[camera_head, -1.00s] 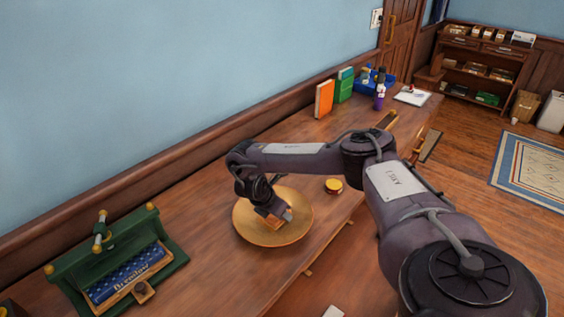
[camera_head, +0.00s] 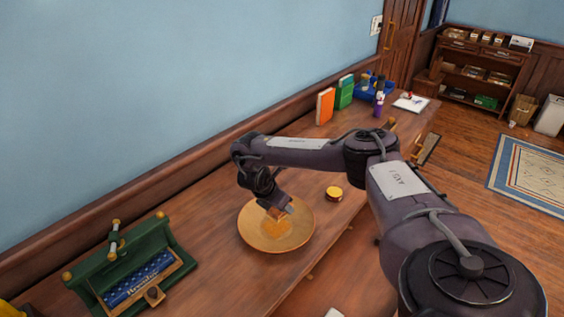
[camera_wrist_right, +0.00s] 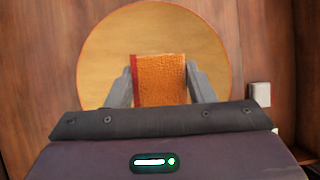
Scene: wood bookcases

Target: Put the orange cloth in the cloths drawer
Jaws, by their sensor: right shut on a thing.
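The orange cloth (camera_wrist_right: 160,82), with a dark red edge at its left, is between the two fingers of my right gripper (camera_wrist_right: 161,88) in the right wrist view. The gripper is shut on it. In the head view my right gripper (camera_head: 281,212) is over the round yellow-brown dish (camera_head: 252,236) on the wooden counter, and the cloth is small and partly hidden there. The dish also shows behind the cloth in the wrist view (camera_wrist_right: 105,50). I cannot make out which drawer is the cloths drawer. My left gripper is not in view.
A green stand with a blue box (camera_head: 140,280) is at the left of the counter. A small yellow-topped tin (camera_head: 334,193) sits right of the dish. Orange (camera_head: 325,106) and green (camera_head: 345,92) books and a purple bottle (camera_head: 379,103) stand farther back.

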